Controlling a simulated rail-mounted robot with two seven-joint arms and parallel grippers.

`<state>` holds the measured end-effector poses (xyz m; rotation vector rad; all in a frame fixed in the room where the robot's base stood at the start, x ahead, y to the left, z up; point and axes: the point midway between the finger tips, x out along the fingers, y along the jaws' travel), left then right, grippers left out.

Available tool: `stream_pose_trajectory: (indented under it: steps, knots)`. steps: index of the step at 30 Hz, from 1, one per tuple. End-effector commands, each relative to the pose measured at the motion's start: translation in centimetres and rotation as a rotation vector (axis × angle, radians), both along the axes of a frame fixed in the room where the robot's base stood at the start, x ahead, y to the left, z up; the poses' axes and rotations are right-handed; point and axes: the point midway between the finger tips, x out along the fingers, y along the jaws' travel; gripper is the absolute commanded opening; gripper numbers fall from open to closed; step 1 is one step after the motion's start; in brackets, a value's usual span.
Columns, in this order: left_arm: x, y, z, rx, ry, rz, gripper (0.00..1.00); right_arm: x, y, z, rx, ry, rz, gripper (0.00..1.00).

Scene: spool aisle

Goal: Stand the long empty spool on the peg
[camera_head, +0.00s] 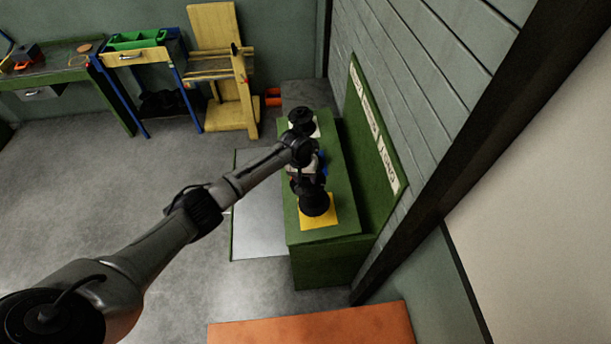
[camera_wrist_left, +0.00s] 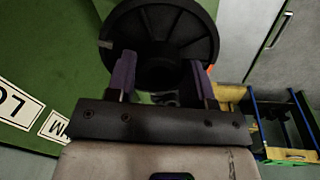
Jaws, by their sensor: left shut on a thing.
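My left gripper (camera_head: 309,188) is shut on a black spool (camera_head: 313,204), which also shows in the left wrist view (camera_wrist_left: 160,35). There its round flange faces the camera and the purple finger pads (camera_wrist_left: 160,78) sit on either side of its narrower part. In the head view the spool is over the yellow square (camera_head: 318,220) at the near end of the green bench (camera_head: 308,238). I cannot tell whether it touches the bench. A second black spool (camera_head: 302,115) is at the far end, by a white square (camera_head: 317,130). No peg is visible. My right gripper is not in view.
A green board (camera_head: 367,140) with white labels, the nearest reading LONG (camera_head: 388,166), stands along the bench's right side. A blue patch (camera_head: 322,168) shows beside my gripper. An orange surface (camera_head: 310,328) lies nearer. A yellow-and-blue cart (camera_head: 150,57) stands far left; open floor lies between.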

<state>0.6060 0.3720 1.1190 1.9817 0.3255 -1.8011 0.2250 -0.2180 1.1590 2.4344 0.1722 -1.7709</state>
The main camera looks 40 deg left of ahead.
Motion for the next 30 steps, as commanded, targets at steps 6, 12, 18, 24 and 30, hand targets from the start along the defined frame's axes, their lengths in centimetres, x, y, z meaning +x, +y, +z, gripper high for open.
stream_pose_trajectory:
  steps: [6,12,18,24,30]
  knots:
    - [0.04,-0.01,0.04,0.0,-0.001,0.0,0.01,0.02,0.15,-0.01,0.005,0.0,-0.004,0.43]
    - [0.05,-0.01,0.07,-0.001,-0.002,0.0,0.01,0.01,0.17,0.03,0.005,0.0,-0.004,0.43]
    - [0.06,-0.03,0.16,-0.001,-0.002,0.0,0.01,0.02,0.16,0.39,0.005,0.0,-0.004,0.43]
    - [0.08,-0.03,0.12,-0.001,-0.002,-0.001,0.01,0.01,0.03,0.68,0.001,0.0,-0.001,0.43]
    - [0.07,-0.02,0.05,-0.001,-0.002,-0.001,0.01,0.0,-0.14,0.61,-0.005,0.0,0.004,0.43]
